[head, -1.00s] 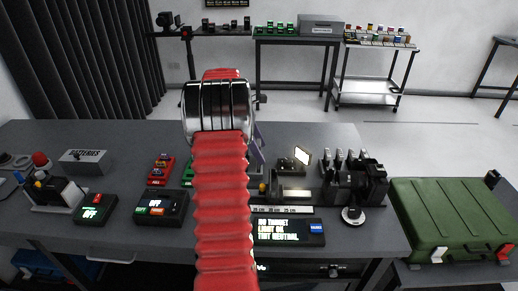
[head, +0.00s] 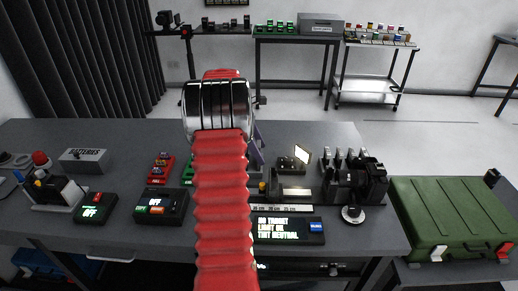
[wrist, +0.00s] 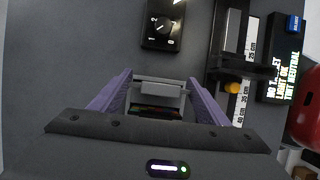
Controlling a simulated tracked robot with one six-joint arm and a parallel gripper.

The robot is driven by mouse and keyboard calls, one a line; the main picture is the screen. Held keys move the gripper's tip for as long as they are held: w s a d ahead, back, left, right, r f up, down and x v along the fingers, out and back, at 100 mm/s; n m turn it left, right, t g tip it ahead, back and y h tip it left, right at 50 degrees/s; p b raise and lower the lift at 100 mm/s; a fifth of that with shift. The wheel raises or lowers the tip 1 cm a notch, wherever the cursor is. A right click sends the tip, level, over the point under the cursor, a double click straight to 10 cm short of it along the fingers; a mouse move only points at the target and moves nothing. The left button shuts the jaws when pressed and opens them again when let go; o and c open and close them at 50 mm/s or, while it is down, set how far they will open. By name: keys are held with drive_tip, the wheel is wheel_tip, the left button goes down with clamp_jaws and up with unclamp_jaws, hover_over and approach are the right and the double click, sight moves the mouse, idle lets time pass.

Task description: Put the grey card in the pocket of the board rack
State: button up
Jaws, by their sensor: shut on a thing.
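In the wrist view my gripper (wrist: 158,77) has its two purple fingers on either side of a flat grey piece, which I take to be the grey card (wrist: 157,99). Coloured strips show just below it, near the gripper body. The gripper is shut on this piece above the dark tabletop. In the head view my red arm hides most of the gripper; only a purple finger (head: 259,148) shows at its right. I cannot pick out the board rack or its pocket with certainty in either view.
A dial box (wrist: 163,24) lies ahead of the fingers. A ruler rail with a yellow knob (wrist: 233,88) and a text display (wrist: 285,65) lie to the right. Black equipment (head: 357,183) and a green case (head: 450,215) stand farther right.

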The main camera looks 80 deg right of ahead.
drive_tip(key=shift+f, duration=1.1)
drive_tip(key=o, duration=1.1)
drive_tip(key=v, duration=1.3)
drive_tip(key=shift+w+r, duration=0.15)
drive_tip(key=shift+r, duration=0.15)
idle(0.5)
